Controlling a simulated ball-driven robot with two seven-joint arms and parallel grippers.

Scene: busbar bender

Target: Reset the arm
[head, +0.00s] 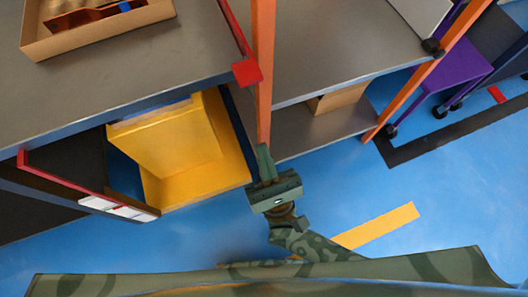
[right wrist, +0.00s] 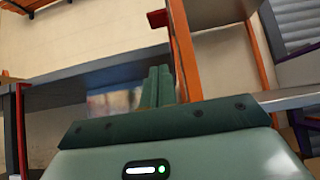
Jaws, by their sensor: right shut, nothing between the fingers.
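My right gripper (head: 263,150) is green and sits near the middle of the head view, above the blue floor at the front of the workbench. In the right wrist view the two fingers of the right gripper (right wrist: 158,75) stand close together, shut and empty. My left gripper is not in view.
The grey workbench (head: 130,90) has a wooden tray (head: 100,38) at its far left. A yellow box (head: 180,140) sits below, left of my gripper. A grey shelf unit (head: 340,50) stands right of the post. Blue floor (head: 460,210) is open at the right.

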